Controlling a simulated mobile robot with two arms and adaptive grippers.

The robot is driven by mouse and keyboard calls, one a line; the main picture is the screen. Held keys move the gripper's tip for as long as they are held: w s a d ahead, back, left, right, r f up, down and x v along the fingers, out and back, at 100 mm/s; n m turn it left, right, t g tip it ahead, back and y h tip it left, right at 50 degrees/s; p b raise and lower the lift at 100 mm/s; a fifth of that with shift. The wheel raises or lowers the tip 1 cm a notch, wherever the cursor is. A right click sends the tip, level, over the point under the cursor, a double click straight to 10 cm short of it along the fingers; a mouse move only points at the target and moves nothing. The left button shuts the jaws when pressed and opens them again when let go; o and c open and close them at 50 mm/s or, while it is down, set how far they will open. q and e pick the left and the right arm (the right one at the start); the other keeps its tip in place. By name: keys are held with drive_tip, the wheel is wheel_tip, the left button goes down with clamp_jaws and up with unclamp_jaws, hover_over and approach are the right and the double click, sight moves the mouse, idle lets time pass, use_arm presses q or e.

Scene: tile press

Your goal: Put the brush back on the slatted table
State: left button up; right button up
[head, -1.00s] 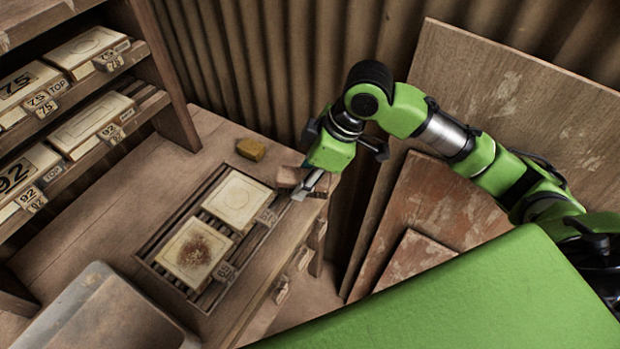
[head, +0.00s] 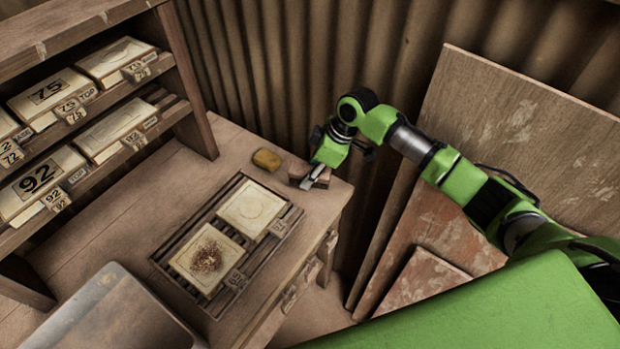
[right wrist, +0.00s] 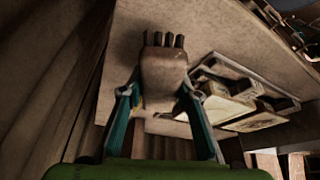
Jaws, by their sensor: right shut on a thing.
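The brush (right wrist: 165,75), with a worn wooden body and short dark bristles at its far end, is between the two fingers of my right gripper (right wrist: 160,98) in the right wrist view. In the head view my right gripper (head: 312,180) is shut on it over the back right corner of the bench. I cannot tell whether the brush touches the bench top. The slatted table (head: 203,219) is set in the bench to the left and front of the gripper. It carries two pale tiles, the nearer one (head: 207,258) with dark brown specks. My left gripper is out of view.
A yellow-brown block (head: 267,159) lies on the bench just left of the gripper. Shelves of numbered tiles (head: 50,92) stand at the left. A grey metal tray (head: 105,310) is at the front. Corrugated wall stands behind; boards lean at the right.

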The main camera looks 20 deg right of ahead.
sight(311, 189)
drive_tip(key=shift+w+f, duration=0.25)
drive_tip(key=shift+f, duration=0.05)
wheel_tip(311, 189, down, 2)
drive_tip(key=shift+f+p, duration=0.15)
drive_tip(key=shift+p, duration=0.45)
drive_tip(key=shift+f, duration=0.3)
drive_tip(key=shift+s+f, duration=0.15)
drive_tip(key=shift+f, duration=0.25)
drive_tip(key=o, duration=0.9)
drive_tip(key=shift+s, duration=0.1)
drive_tip(key=shift+o, duration=0.3)
drive_tip(key=shift+f, duration=0.1)
